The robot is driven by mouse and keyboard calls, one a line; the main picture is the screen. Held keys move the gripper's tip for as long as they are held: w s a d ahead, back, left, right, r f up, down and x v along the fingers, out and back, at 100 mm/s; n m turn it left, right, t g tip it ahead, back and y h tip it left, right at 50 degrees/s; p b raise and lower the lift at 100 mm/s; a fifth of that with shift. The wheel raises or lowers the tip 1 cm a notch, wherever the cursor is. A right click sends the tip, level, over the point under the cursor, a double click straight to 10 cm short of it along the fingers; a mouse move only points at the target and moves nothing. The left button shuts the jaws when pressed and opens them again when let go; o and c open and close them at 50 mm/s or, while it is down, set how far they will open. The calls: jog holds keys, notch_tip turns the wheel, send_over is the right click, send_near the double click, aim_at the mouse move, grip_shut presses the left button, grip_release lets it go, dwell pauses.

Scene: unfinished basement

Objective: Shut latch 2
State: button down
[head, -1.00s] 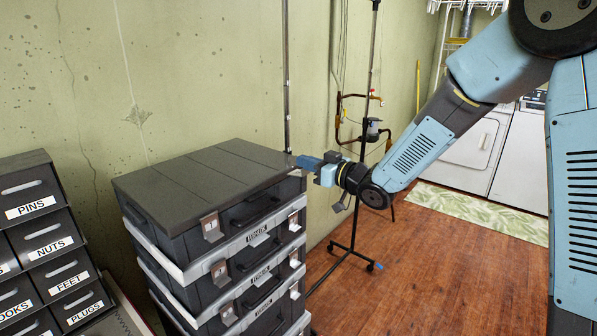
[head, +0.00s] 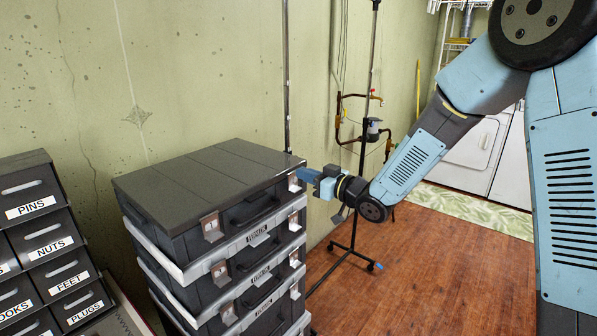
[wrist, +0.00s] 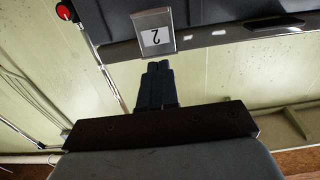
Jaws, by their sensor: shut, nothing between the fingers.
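Latch 2 is a grey metal plate with a white label marked "2" (wrist: 155,37), seen upside down in the wrist view on the dark case front. In the head view latch 2 (head: 294,184) is at the right end of the top case's front, partly behind my fingers. The plate seems to stand out from the case. The top case (head: 200,180) is dark grey with a ribbed lid. My gripper (head: 300,173) is shut and empty, with its tips close to latch 2. In the wrist view the fingertips (wrist: 158,66) end just short of the plate; contact cannot be told.
Latch 1 (head: 211,228) is at the left of the same front, with a handle (head: 254,208) between. More cases are stacked below. Labelled bins (head: 45,245) stand at left. A thin metal stand (head: 356,240) is behind my gripper. The wood floor (head: 440,280) at right is open.

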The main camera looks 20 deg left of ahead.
jog(key=shift+d, duration=0.1)
jog(key=shift+v, duration=2.45)
jog(key=shift+d, duration=0.1)
jog(key=v, duration=1.3)
jog(key=w+d+r+m+t+h, duration=0.2)
jog(key=d+t+h, duration=0.1)
jog(key=d+h, duration=0.25)
jog(key=w+d+r+m+t+h, duration=0.2)
jog(key=w+d+h, duration=0.15)
jog(key=d, duration=0.25)
jog(key=s+d+r+m+h, duration=0.4)
jog(key=s+d+h, duration=0.15)
jog(key=d, duration=0.35)
jog(key=s+d+m+g+h, duration=0.1)
jog(key=s+d+m+g, duration=0.1)
jog(key=s, duration=0.8)
jog(key=s+d+r+m+g+h, duration=0.1)
jog(key=s+d+m+g, duration=0.2)
jog(key=s, duration=0.7)
jog(key=shift+s+d+r+m+g, duration=0.25)
jog(key=shift+d+m+g, duration=0.05)
jog(key=shift+g, duration=0.3)
